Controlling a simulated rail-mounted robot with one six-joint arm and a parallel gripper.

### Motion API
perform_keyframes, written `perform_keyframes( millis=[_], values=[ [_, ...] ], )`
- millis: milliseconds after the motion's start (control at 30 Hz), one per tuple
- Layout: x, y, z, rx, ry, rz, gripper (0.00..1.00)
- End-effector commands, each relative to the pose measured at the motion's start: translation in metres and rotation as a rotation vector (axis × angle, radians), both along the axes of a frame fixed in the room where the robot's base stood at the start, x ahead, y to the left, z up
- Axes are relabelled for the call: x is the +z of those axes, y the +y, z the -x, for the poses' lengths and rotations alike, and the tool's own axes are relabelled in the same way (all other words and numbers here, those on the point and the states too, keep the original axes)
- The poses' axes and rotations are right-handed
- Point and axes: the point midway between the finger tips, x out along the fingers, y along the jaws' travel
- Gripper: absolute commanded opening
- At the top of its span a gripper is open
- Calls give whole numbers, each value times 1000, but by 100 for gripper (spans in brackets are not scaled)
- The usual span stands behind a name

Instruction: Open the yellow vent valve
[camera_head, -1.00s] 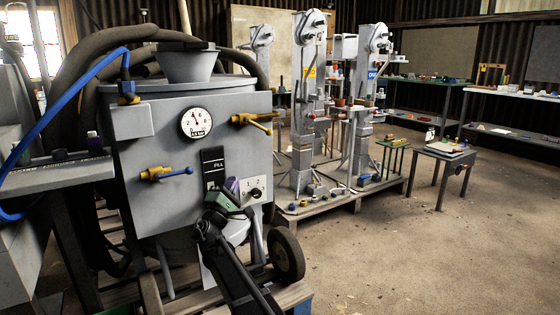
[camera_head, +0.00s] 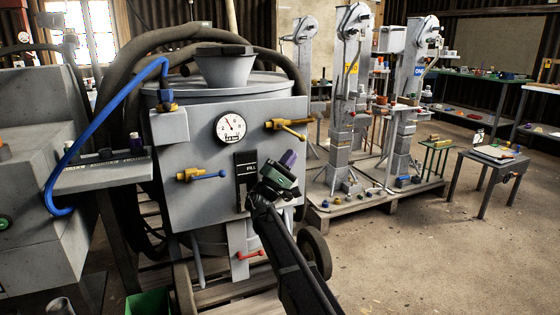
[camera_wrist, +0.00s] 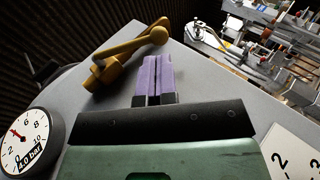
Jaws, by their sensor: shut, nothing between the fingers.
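The yellow vent valve (camera_head: 289,127) is on the upper right of the grey tank's front panel (camera_head: 215,185). Its yellow lever slants right and slightly down in the head view. In the wrist view the yellow valve (camera_wrist: 125,50) lies ahead and to the left of the fingers, its ball-ended lever pointing right. My gripper (camera_head: 287,160) is below the valve in the head view, by the FILL plate. Its purple fingers (camera_wrist: 153,75) are together with nothing between them. They look apart from the lever; the exact gap cannot be told.
A pressure gauge (camera_head: 230,127) sits left of the valve. A blue hose (camera_head: 105,115) curves at the left. Landing legs (camera_head: 350,90) stand behind; open floor lies at right.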

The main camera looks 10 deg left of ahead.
Motion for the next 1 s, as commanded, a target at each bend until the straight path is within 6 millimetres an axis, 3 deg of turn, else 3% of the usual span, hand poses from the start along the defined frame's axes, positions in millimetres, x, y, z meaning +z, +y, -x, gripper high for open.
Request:
perform_keyframes(
  millis=[33, 200, 1000],
  values=[
    [14, -4, -6, 0, 0, 0, 0],
    [25, -15, -16, 1, 1, 0, 0],
    [30, -22, -21, 1, 1, 0, 0]
  ],
)
